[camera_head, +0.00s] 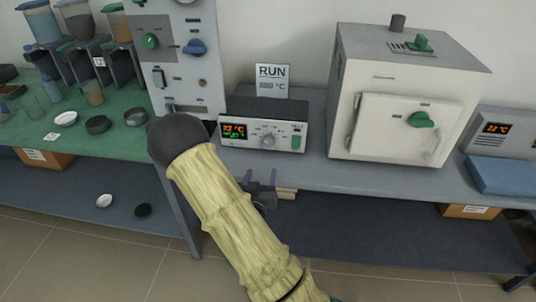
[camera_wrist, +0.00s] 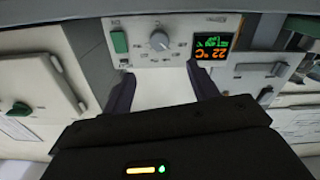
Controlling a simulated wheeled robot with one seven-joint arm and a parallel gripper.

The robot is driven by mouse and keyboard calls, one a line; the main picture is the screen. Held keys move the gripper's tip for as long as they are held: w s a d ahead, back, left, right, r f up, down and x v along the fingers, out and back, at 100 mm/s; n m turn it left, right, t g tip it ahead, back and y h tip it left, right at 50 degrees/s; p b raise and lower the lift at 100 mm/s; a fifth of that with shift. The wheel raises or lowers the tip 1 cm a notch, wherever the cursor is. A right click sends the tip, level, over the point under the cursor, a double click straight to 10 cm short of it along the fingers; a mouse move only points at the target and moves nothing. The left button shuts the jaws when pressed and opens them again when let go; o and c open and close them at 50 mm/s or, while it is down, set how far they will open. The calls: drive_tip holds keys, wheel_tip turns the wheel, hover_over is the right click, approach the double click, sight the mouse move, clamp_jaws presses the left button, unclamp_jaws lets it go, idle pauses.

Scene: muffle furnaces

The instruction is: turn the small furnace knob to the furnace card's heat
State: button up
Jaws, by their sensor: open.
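The small grey knob (camera_head: 268,140) is on the front of a low control box (camera_head: 238,108), between its display (camera_head: 233,131) and a green switch (camera_head: 299,141). In the wrist view the knob (camera_wrist: 159,40) appears upside down, with a light pointer mark and tick marks around it. The display (camera_wrist: 211,47) reads 22 °C in orange above a green line. The card (camera_head: 272,80) behind the box says RUN and a °C value too small to read. My gripper (camera_head: 260,181) is open and empty, in front of and below the knob, its fingers (camera_wrist: 160,72) apart and not touching it.
A large white furnace (camera_head: 400,100) with a green door handle stands right of the box. A tall panel with knobs (camera_head: 183,50) stands left. Dishes and beakers sit on the green mat (camera_head: 75,145). The bench's front edge lies close to my gripper.

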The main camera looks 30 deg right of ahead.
sight(268, 144)
drive_tip(key=b+x, duration=0.2)
drive_tip(key=x, duration=1.1)
drive_tip(key=shift+d, duration=0.15)
drive_tip(key=c, duration=1)
